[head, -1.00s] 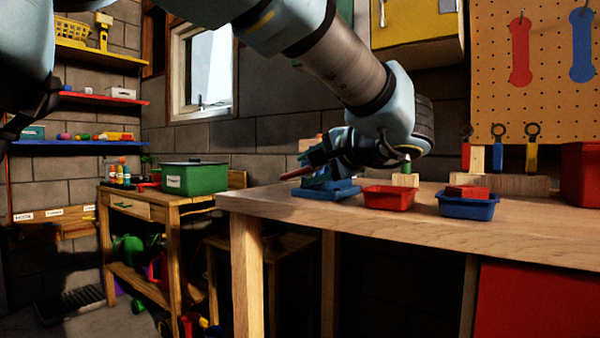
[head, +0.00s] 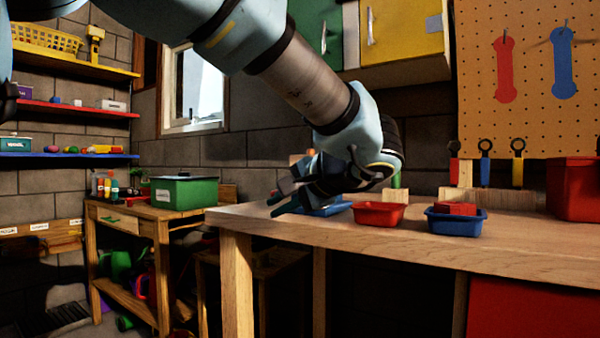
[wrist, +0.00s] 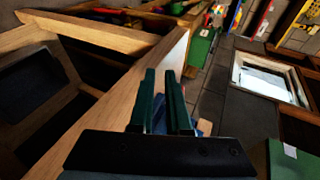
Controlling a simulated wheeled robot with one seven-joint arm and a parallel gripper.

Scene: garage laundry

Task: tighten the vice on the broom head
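The blue vice (head: 328,208) is on the left end of the workbench in the head view, mostly hidden behind my gripper and wrist. A bit of blue (wrist: 205,127) beside my fingers in the wrist view may be part of it. My gripper (head: 272,204) is in front of the vice, over the bench's left front edge, pointing left. I cannot make out the broom head or the vice handle. Contact with the vice cannot be seen.
A red bin (head: 379,215) and a blue bin (head: 457,226) with red blocks stand right of the vice on the wooden workbench (head: 400,249). A green box (head: 185,192) sits on a lower table at left. The bench's front strip is clear.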

